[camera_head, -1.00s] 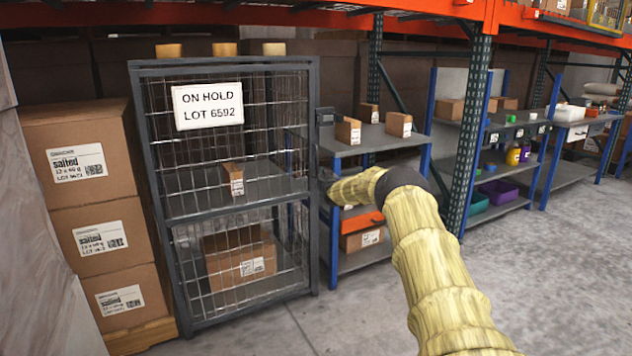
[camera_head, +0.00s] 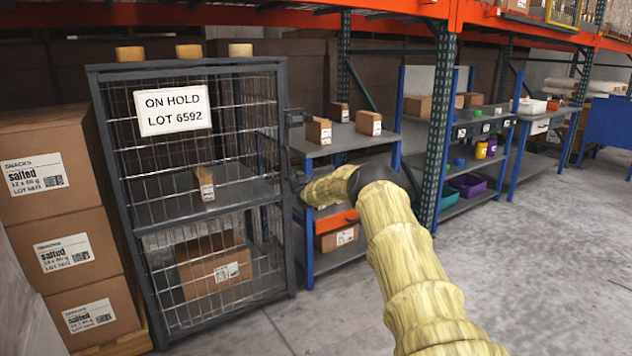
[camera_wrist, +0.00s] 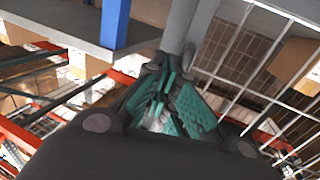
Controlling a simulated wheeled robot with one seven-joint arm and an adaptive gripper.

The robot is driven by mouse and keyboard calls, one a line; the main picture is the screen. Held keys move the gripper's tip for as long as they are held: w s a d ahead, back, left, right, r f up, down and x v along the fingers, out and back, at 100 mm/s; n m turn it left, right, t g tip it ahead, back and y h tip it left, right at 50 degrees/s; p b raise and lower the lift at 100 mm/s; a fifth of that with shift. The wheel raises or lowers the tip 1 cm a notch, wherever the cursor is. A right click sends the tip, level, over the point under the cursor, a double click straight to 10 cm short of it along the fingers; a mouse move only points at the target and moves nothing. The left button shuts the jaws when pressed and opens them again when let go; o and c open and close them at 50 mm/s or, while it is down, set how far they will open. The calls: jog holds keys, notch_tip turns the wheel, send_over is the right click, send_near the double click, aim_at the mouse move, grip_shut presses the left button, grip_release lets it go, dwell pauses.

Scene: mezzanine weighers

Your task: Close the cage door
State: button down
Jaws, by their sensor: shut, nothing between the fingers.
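The cage (camera_head: 205,262) is a dark grey frame with wire mesh, at left in the head view. Its mesh front bears a white sign (camera_head: 173,109) reading "ON HOLD LOT 6592". The front looks flush with the frame, or nearly so; I cannot tell whether a small gap is left. A dark latch block (camera_head: 297,117) sticks out at its right edge. My gripper (camera_head: 298,184) is at that right edge, below the block, shut and empty. In the wrist view its teal fingers (camera_wrist: 168,100) are together near a grey post (camera_wrist: 181,28), with mesh (camera_wrist: 245,60) at right; contact is unclear.
Cartons (camera_head: 205,184) stand inside the cage. Stacked snack boxes (camera_head: 62,250) stand close to its left. A grey shelf with blue posts (camera_head: 345,141) holds small boxes just right of the cage. Open concrete floor (camera_head: 540,270) lies at right.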

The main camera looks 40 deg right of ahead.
jog(key=s+p, duration=0.2)
jog(key=s, duration=1)
jog(key=shift+d+r, duration=0.15)
jog(key=shift+r, duration=0.1)
